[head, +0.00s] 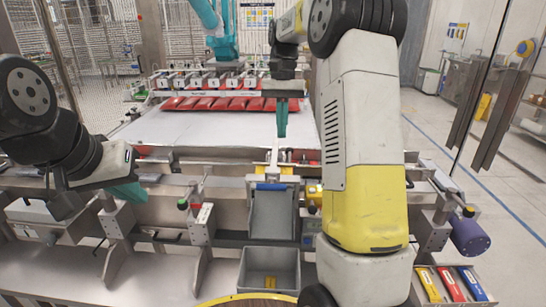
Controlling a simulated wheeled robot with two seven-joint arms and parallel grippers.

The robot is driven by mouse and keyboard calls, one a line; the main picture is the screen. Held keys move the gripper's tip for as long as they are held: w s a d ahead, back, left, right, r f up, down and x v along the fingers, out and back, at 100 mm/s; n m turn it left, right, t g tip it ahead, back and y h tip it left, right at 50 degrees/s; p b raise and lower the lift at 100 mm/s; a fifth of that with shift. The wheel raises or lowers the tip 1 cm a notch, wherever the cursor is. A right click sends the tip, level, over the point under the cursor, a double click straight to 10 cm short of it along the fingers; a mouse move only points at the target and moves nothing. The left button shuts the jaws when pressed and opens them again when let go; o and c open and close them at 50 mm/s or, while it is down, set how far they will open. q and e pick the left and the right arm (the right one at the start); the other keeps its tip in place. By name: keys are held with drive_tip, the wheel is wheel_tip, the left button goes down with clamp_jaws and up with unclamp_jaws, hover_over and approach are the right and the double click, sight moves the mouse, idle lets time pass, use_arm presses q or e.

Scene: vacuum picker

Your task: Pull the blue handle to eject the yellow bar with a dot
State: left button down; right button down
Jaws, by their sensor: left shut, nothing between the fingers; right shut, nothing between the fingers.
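The blue handle (271,187) is a short horizontal bar at the top of a grey sloped chute (272,215) in the middle of the machine front. My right gripper (282,130) has shut teal fingers pointing down, above and behind the handle and apart from it. My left gripper (130,194) is shut and empty over the machine's left front, well left of the handle. A yellow bar (425,284) lies in a tray at the lower right; I cannot make out a dot on it.
A grey open bin (268,266) stands below the chute. The tray also holds a red bar (451,284) and a blue bar (474,283). Red packs (205,103) line the back of the white conveyor (220,128). My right arm hides the machine right of the chute.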

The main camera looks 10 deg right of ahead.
sight(274, 169)
drive_tip(key=x, duration=1)
drive_tip(key=shift+w+d+f, duration=0.15)
drive_tip(key=shift+w+d, duration=0.1)
drive_tip(key=shift+s+a+f, duration=0.1)
drive_tip(key=shift+s+a, duration=0.1)
drive_tip(key=shift+s, duration=0.4)
drive_tip(key=shift+s+a+f, duration=0.1)
drive_tip(key=shift+s+a, duration=0.1)
drive_tip(key=shift+s, duration=0.45)
drive_tip(key=shift+s+a+f, duration=0.1)
drive_tip(key=shift+s+a, duration=0.1)
drive_tip(key=shift+s, duration=0.4)
